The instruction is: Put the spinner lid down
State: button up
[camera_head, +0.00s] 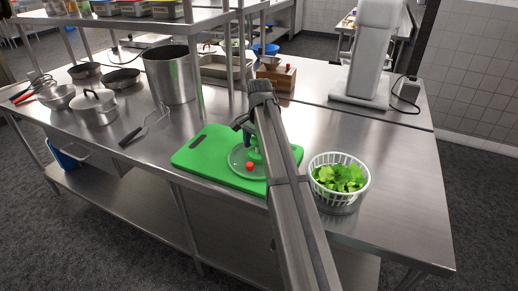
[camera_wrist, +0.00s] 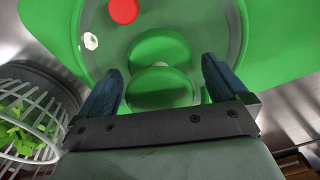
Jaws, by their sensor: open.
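The spinner lid (camera_head: 236,163) is a clear round disc with a green handle and a red button. It appears to lie on the green cutting board (camera_head: 195,155). My gripper (camera_head: 245,126) is over the lid, and my arm hides part of it. In the wrist view the lid (camera_wrist: 203,28) fills the upper middle. There my open gripper (camera_wrist: 161,78) has one finger on each side of the green handle (camera_wrist: 160,84), with gaps showing. I cannot tell how deep the handle sits between the fingers.
A white spinner basket (camera_head: 322,190) of green leaves stands right of the board. A wooden box (camera_head: 277,77) is behind. The steel table (camera_head: 400,180) is clear at right.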

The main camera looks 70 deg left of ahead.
notch_tip(320, 180, up, 11)
jog(key=shift+r, duration=0.2)
dwell(0.7)
